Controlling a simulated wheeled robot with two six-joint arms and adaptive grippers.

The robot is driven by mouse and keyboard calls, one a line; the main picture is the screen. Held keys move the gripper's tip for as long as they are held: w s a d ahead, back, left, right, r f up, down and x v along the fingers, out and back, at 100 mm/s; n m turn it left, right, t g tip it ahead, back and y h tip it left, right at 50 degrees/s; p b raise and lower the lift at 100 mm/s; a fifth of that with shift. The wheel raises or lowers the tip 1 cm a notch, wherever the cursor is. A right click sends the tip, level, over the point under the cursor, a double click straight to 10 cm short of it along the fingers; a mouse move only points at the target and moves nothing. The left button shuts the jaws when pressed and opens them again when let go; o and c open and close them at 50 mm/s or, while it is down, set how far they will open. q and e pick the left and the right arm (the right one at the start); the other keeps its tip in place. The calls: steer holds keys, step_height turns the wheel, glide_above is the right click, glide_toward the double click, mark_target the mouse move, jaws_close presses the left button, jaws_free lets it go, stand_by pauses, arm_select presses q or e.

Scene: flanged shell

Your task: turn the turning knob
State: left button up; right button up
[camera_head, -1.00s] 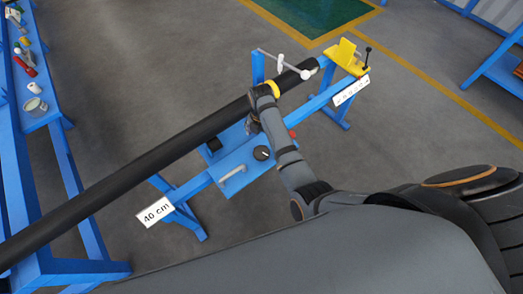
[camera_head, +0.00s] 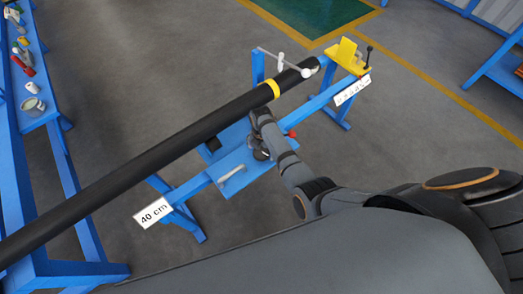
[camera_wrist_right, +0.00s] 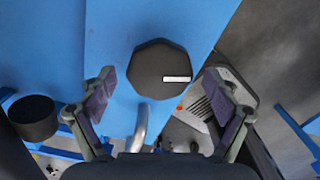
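The turning knob (camera_wrist_right: 155,62) is a dark, many-sided knob with a white mark at its lower right, on a blue panel (camera_wrist_right: 110,40). My right gripper (camera_wrist_right: 165,108) is open in the right wrist view, with its two padded fingers apart, one on each side of the knob's lower edge. No finger visibly touches the knob. In the head view my right gripper (camera_head: 260,147) is low over the blue panel (camera_head: 236,160) and largely hides the knob. My left gripper is not in view.
A long black pipe (camera_head: 150,160) with a yellow band crosses above the blue stand. A pale handle (camera_head: 233,175) is beside the knob, and a red part (camera_head: 292,133) is at the panel's right. A yellow block (camera_head: 345,55) is on the rail.

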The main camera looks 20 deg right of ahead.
steer(key=c, duration=1.1)
